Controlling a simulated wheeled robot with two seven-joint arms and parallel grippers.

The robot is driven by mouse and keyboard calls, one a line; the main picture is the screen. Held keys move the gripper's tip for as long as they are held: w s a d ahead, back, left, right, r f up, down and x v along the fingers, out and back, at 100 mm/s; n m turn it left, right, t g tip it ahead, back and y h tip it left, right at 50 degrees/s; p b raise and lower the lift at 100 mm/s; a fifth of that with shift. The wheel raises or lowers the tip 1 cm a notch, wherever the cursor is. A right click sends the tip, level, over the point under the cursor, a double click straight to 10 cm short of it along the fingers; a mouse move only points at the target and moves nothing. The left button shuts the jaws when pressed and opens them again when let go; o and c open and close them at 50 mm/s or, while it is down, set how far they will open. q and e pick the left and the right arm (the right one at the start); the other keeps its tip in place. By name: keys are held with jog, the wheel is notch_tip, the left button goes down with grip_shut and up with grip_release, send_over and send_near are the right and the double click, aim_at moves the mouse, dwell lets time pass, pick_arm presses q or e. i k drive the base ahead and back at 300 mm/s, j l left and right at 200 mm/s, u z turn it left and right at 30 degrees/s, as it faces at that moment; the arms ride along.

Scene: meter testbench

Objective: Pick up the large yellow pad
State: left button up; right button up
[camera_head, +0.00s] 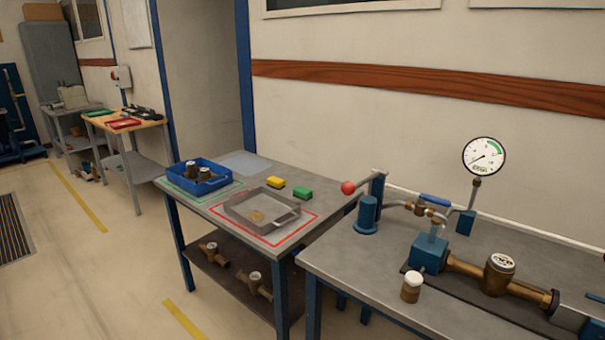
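A small yellow block-shaped pad (275,182) lies on the grey table (240,185) in the middle of the head view, behind the grey tray. A similar green pad (302,193) lies just to its right, a little nearer. The yellow pad is the only yellow one I see on this table; I cannot judge its size against another. Neither of my grippers shows in the head view.
A blue bin (225,181) with brass meters stands at the table's left. A grey tray (287,220) sits inside a red outline in front of the pads. To the right, a bench (335,262) carries a red-knobbed pump, pipework and a gauge (484,156).

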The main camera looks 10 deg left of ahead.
aim_at(277, 183)
jog(key=i+j+z, duration=0.4)
jog(key=j, duration=0.25)
jog(key=i+j+z, duration=0.4)
jog(key=j, duration=0.35)
jog(key=i+j+z, duration=0.15)
jog(key=j+z, duration=0.25)
jog(key=j, duration=0.4)
jog(key=i+j+z, duration=0.1)
jog(key=j+z, duration=0.3)
jog(key=j, duration=0.5)
jog(key=j+z, duration=0.35)
jog(key=j, duration=0.5)
